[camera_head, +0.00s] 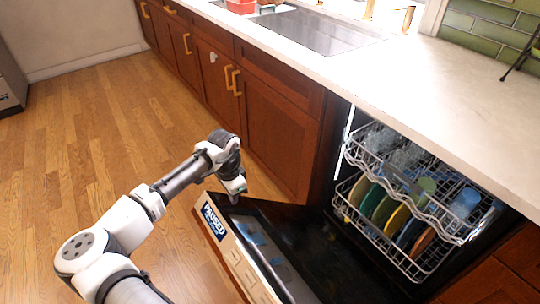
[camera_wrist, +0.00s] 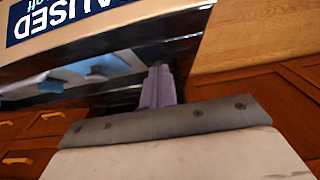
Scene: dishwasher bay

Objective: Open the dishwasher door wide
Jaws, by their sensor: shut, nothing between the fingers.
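The dishwasher door (camera_head: 315,245) is folded partway down and slopes out from the cabinet front, with its dark, shiny inner face upward. Its outer edge carries a blue and white "PAUSED" label (camera_head: 214,222), which also shows at the top left of the wrist view (camera_wrist: 60,18). My gripper (camera_head: 236,198) is at the door's far outer corner, on the inner-face side. In the wrist view, my gripper's fingers (camera_wrist: 158,88) are together and empty, in front of the dark inner face (camera_wrist: 115,70). I cannot tell whether they touch it.
Inside the dishwasher, an upper rack (camera_head: 385,165) and a lower rack (camera_head: 345,205) hold cups and several coloured plates (camera_head: 383,210). Wooden cabinets (camera_head: 270,135) with gold handles stand beyond the door under a white counter (camera_head: 440,90). The wood floor (camera_head: 90,130) at left is clear.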

